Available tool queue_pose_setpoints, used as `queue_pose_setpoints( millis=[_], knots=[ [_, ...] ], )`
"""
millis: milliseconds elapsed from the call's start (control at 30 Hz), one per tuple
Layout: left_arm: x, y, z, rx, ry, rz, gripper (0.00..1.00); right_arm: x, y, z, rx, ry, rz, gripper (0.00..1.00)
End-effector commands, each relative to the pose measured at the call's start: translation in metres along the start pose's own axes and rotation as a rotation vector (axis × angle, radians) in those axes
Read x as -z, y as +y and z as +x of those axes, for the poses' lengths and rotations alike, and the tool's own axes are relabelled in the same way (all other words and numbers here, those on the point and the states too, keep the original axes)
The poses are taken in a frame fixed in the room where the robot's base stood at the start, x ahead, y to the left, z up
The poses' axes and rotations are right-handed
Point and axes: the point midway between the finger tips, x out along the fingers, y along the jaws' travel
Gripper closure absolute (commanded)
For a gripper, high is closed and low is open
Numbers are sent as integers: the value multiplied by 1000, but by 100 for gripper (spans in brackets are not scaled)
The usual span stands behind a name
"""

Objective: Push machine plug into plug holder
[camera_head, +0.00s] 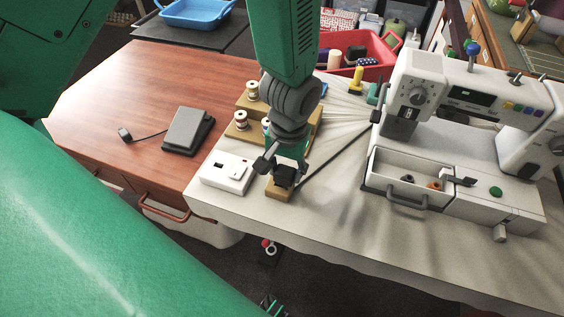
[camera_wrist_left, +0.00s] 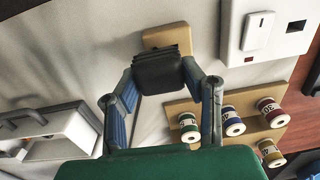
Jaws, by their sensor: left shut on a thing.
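The black machine plug (camera_head: 285,175) is between the fingers of my left gripper (camera_head: 284,160), which is shut on it. In the left wrist view the plug (camera_wrist_left: 160,72) sits between the two fingers. The plug holder, a small light wooden block (camera_head: 278,193), is on the cloth-covered table right at the plug's end; it also shows in the left wrist view (camera_wrist_left: 166,37). The plug overlaps the block in both views; I cannot tell how far it is in. A dark cord (camera_head: 335,158) runs from the plug toward the white sewing machine (camera_head: 425,85). My right gripper is not in view.
A white switch-and-socket box (camera_head: 226,172) stands just left of the holder. A stepped wooden spool rack (camera_head: 243,131) is behind my left gripper. A black pedal (camera_head: 188,130) lies on the brown table. A red basket (camera_head: 370,67) is farther back.

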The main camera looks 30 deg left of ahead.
Motion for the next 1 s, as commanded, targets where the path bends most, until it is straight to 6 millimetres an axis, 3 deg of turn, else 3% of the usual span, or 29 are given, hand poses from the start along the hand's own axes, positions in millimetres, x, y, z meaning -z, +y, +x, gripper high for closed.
queue_pose_setpoints(
  millis=[1000],
  knots=[
    [4, -20, 2, -20, -6, -4, 100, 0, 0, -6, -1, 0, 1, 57]
  ],
)
